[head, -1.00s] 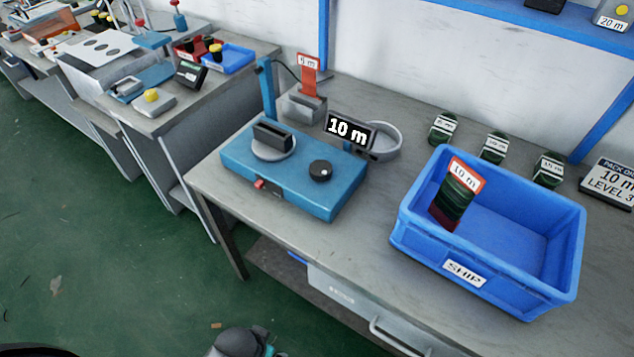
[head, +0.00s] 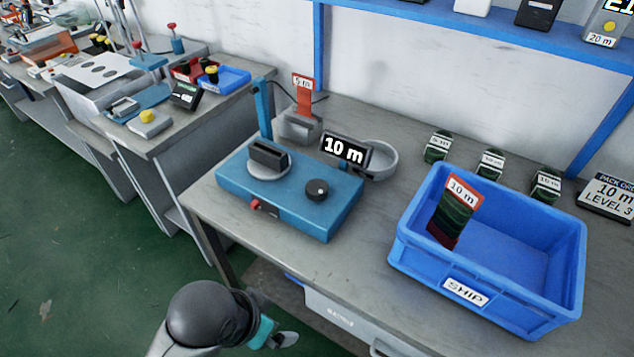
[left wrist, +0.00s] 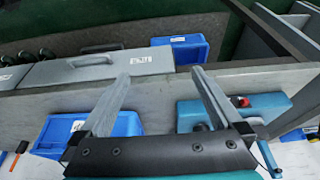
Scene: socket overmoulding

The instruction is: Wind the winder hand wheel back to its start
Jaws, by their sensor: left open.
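The blue winder (head: 290,210) stands on the near bench in the head view. On its top are a round grey disc with a dark block (head: 268,157) and a black round knob (head: 317,190); I cannot tell for certain which is the hand wheel. A red switch (head: 256,204) is on its front. The winder also shows at the right in the left wrist view (left wrist: 270,106). My left gripper (left wrist: 161,75) is open and empty. In the head view it (head: 284,339) is low, before the bench front, apart from the winder. My right gripper is in no view.
A display (head: 346,150) reading 10 m stands behind the winder. A blue SHIP crate (head: 510,308) with a labelled green bundle (head: 455,215) stands to the right. Several green bundles (head: 490,163) line the back. A drawer (head: 340,318) is under the bench edge.

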